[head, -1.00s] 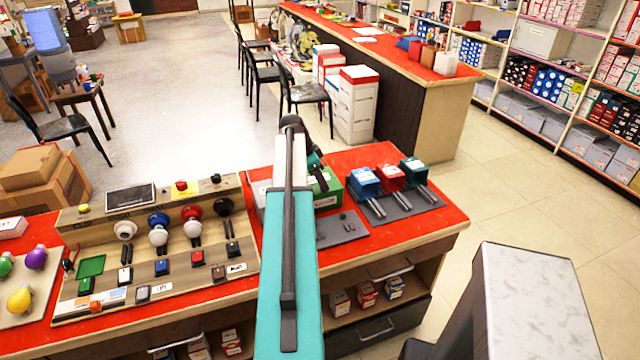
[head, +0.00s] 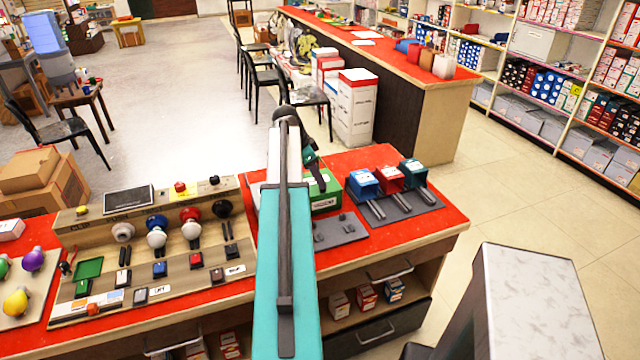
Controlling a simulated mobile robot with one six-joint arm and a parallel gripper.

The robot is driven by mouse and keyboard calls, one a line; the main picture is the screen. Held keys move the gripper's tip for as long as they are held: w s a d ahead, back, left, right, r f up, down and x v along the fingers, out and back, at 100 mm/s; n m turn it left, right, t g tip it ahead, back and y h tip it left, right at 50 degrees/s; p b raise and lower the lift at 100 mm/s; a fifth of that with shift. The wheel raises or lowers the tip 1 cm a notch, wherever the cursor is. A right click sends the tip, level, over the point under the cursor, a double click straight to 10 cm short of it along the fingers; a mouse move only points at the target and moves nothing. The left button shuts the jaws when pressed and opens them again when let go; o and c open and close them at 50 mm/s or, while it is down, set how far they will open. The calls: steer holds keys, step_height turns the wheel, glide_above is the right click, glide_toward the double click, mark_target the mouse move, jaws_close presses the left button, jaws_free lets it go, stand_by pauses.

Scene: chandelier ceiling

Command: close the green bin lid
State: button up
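A green box (head: 326,199) with a white label stands on the red counter, partly hidden behind my arm. A smaller dark-green bin (head: 413,172) stands at the right end of a row on a grey mat, beside a red one and a blue one. I cannot tell from here which is the bin of the task, or how either lid stands. My gripper (head: 319,184) points down at the green box, just in front of or over it. Its fingers are small and dark, and I cannot tell whether they touch the box or are open.
The blue bin (head: 362,185) and red bin (head: 389,178) have grey rods before them. A grey plate (head: 340,231) lies in front of the green box. A panel of bulbs and switches (head: 155,250) fills the left. A pale-topped stand (head: 535,300) is at lower right.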

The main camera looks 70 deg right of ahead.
steer(key=b+v, duration=0.2)
steer(key=v, duration=0.8)
steer(key=shift+r, duration=0.25)
stand_by(0.3)
